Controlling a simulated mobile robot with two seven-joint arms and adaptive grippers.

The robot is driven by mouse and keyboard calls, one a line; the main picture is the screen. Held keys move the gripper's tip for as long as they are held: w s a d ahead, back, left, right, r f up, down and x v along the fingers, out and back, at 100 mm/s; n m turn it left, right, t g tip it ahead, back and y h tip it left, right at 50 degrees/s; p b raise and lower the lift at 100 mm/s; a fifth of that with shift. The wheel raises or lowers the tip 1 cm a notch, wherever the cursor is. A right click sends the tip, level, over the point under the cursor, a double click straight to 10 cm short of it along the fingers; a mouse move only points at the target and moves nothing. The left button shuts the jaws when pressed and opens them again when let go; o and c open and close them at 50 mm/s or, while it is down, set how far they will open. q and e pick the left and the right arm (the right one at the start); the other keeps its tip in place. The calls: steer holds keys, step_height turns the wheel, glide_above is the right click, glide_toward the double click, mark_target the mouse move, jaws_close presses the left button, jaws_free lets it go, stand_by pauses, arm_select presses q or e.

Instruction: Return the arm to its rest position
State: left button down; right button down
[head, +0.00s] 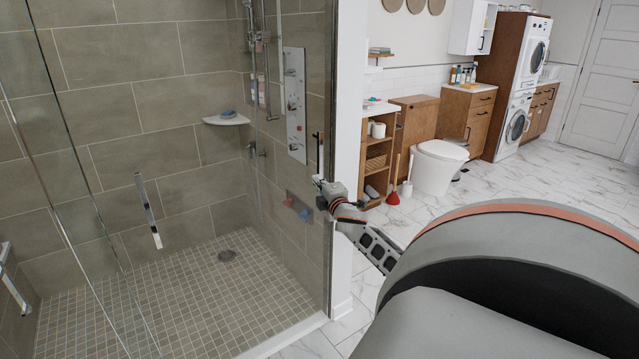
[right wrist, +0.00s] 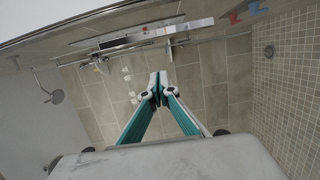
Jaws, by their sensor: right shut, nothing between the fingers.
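My right arm (head: 510,260) fills the lower right of the head view, reaching away from me. My right gripper (head: 325,192) is small at its far end, beside the edge of the shower opening and just below a vertical handle (head: 319,155). I cannot tell whether it touches the glass or the handle. In the right wrist view the two teal-sided fingers (right wrist: 158,88) meet at their tips with nothing between them. Tiled shower wall shows behind them. My left gripper is not in view.
The shower (head: 228,256) with glass panels and a metal handle (head: 148,210) stands at left. A wooden shelf (head: 377,165), a red plunger (head: 393,197) and a toilet (head: 438,165) stand beyond the gripper. The marble floor (head: 550,185) farther right is clear.

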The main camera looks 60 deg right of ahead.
steer(key=shift+v, duration=0.8)
steer(key=s+a+f+m+g+y, duration=0.1)
steer(key=s+a+f+y, duration=0.25)
steer(key=a+f, duration=1)
steer(key=s+a+f+m+g+y, duration=0.1)
steer(key=s+a+f+y, duration=0.25)
steer(key=a+f, duration=0.95)
steer(key=s+a+f+m+y, duration=0.1)
steer(key=s+a, duration=0.4)
steer(key=a, duration=0.5)
steer(key=s+a+f+m+g+y, duration=0.1)
steer(key=s+a+m+y, duration=0.1)
steer(key=s+a, duration=0.4)
steer(key=s+a+f+m+g+y, duration=0.1)
steer(key=s+a, duration=0.4)
steer(key=a, duration=1.1)
steer(key=shift+s+a+m+y, duration=0.2)
steer(key=shift+m+y, duration=0.2)
steer(key=shift+y, duration=0.5)
steer(key=shift+f, duration=0.1)
